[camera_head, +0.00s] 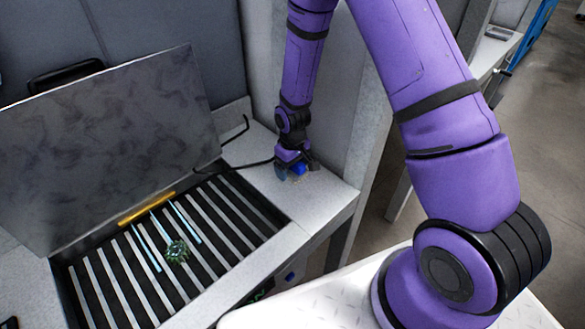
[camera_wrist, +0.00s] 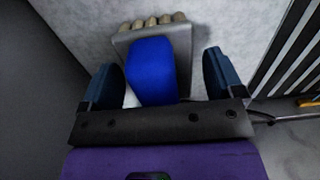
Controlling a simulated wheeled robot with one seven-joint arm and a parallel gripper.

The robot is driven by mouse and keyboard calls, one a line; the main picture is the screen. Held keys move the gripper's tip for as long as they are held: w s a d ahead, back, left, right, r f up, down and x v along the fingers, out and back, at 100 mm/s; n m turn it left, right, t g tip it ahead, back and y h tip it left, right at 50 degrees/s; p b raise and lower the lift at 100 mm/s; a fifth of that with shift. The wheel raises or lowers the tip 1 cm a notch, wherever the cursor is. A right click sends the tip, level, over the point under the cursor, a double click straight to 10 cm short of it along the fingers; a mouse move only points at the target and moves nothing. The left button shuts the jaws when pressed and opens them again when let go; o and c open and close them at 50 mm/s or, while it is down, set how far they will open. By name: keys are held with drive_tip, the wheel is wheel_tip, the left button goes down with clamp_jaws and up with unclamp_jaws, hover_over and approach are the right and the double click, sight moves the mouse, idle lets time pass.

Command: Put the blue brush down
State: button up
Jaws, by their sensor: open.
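The blue brush (camera_wrist: 152,72) lies on the grey stand top (camera_wrist: 215,20), between the open fingers of my gripper (camera_wrist: 165,82) in the wrist view. Its blue handle points toward my gripper, and a grey head with several tan bristle tufts is at the far end. A gap shows between the brush and each finger. In the head view my gripper (camera_head: 297,170) is low over the right side of the stand top (camera_head: 320,194), with a bit of the blue brush (camera_head: 299,169) showing beneath it. Most of the brush is hidden there.
A slatted grate (camera_head: 215,224) lies left of my gripper, with a small green turbine part (camera_head: 177,252) on it. A large grey panel (camera_head: 110,145) leans behind the grate. A dark cable (camera_head: 245,164) runs near my gripper. The stand's right edge is close.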

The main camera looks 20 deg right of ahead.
wheel_tip(320, 180, up, 12)
drive_tip(key=shift+r, duration=0.1)
drive_tip(key=s+d+r+m+t, duration=0.15)
drive_tip(key=s+r, duration=0.25)
drive_tip(key=r, duration=0.6)
drive_tip(key=s+d+r+m+t, duration=0.1)
drive_tip(key=s+d+r, duration=0.3)
drive_tip(key=r, duration=0.6)
drive_tip(key=s+r+m+t, duration=0.1)
drive_tip(key=s+r, duration=0.4)
drive_tip(key=s, duration=0.4)
drive_tip(key=s+d+r+m+t, duration=0.1)
drive_tip(key=s+r, duration=0.4)
drive_tip(key=s, duration=0.5)
drive_tip(key=shift+d+r+t, duration=0.15)
drive_tip(key=shift+r+t, duration=0.2)
